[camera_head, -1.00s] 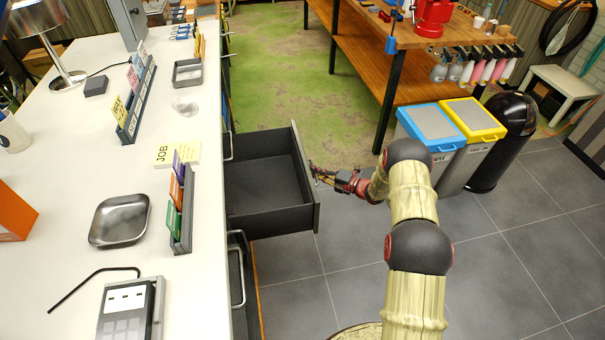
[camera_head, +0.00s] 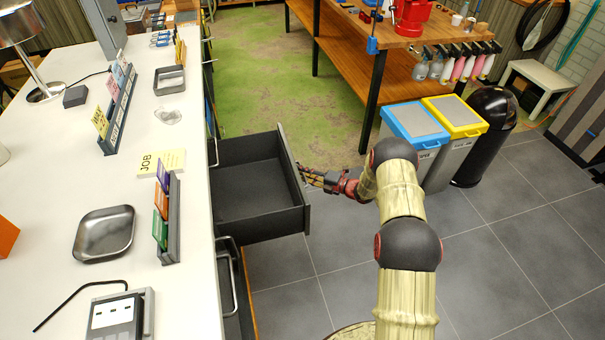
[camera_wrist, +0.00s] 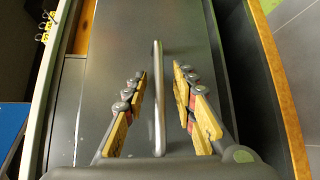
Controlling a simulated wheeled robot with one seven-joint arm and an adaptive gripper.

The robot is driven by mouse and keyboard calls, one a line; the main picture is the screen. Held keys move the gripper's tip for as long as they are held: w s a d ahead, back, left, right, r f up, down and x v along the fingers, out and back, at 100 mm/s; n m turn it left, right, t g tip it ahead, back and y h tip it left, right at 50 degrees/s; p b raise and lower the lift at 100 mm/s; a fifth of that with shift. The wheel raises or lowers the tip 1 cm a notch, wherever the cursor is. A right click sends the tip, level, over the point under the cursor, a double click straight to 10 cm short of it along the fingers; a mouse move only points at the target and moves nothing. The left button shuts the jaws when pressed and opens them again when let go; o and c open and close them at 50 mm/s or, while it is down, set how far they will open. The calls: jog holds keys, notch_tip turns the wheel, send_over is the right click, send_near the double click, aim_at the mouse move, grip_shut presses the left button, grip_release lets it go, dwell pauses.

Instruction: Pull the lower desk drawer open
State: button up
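A dark grey desk drawer (camera_head: 250,190) stands pulled out from the desk, its empty inside showing in the head view. In the wrist view, its grey front (camera_wrist: 115,40) carries a metal bar handle (camera_wrist: 158,95). My gripper (camera_head: 303,175) is at the outer side of this front. In the wrist view, my gripper (camera_wrist: 160,70) is open, one finger on each side of the handle, with a gap on both sides. Another drawer or panel with a handle (camera_head: 233,285) shows nearer along the desk. The frames do not clearly show the drawer's level.
The white desktop (camera_head: 190,220) holds a metal tray (camera_head: 104,233), card holders and a job sign. A blue-lidded bin (camera_head: 415,125), a yellow-lidded bin (camera_head: 455,115) and a black bin (camera_head: 490,130) stand beyond my arm. Tiled floor (camera_head: 330,270) lies clear beside the drawer.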

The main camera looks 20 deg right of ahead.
jog(key=v, duration=1.2)
jog(key=shift+d, duration=0.1)
